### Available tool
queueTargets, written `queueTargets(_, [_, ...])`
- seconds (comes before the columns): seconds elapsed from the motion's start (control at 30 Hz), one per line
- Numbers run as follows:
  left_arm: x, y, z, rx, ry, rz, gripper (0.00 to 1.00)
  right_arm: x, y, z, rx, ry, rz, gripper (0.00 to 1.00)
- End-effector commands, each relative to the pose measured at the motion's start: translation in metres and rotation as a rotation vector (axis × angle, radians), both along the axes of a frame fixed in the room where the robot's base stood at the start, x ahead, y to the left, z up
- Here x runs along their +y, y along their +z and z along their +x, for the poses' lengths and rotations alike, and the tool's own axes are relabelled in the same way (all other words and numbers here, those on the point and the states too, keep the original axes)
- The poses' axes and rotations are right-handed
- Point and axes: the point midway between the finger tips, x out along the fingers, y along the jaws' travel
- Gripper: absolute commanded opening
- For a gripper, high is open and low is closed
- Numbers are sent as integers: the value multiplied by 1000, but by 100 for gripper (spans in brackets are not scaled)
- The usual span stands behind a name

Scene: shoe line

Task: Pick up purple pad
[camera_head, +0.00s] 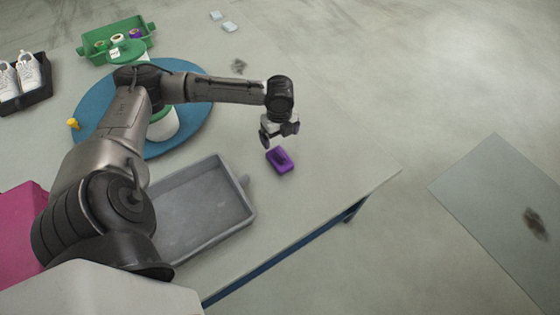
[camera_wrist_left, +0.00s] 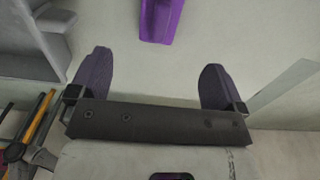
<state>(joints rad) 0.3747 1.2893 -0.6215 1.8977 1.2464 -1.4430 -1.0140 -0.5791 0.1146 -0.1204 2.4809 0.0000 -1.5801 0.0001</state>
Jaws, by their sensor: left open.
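The purple pad (camera_head: 279,160) lies on the table near its right edge, to the right of the grey tray. It also shows at the top of the left wrist view (camera_wrist_left: 160,18), cut off by the frame edge, beyond the fingertips. My left gripper (camera_head: 279,133) hangs above the table, a little behind the pad in the head view. Its two fingers are wide apart in the left wrist view (camera_wrist_left: 152,75), with nothing between them. The pad and the fingers are apart. My right gripper is not in view.
An empty grey tray (camera_head: 244,222) sits left of the pad. A blue round mat (camera_head: 190,125) holds a white-and-green container (camera_head: 163,126). A green crate (camera_head: 148,42) and a black tray with white shoes (camera_head: 42,91) stand farther back. The table's front edge is close to the pad.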

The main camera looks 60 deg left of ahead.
Motion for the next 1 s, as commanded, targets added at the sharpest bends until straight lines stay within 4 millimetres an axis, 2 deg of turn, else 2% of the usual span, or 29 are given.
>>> queueTargets(0.03, [-1, -12, 0, 2, 0, -1, 96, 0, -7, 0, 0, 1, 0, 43])
queueTargets(0.3, [-1, -58, 0, 0, 1, -1, 96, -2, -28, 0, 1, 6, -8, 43])
queueTargets(0.63, [-1, -76, 0, 0, 0, 0, 96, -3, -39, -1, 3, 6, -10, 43])
queueTargets(1.0, [-1, -118, 1, -1, 0, 1, 96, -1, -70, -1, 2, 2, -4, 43])
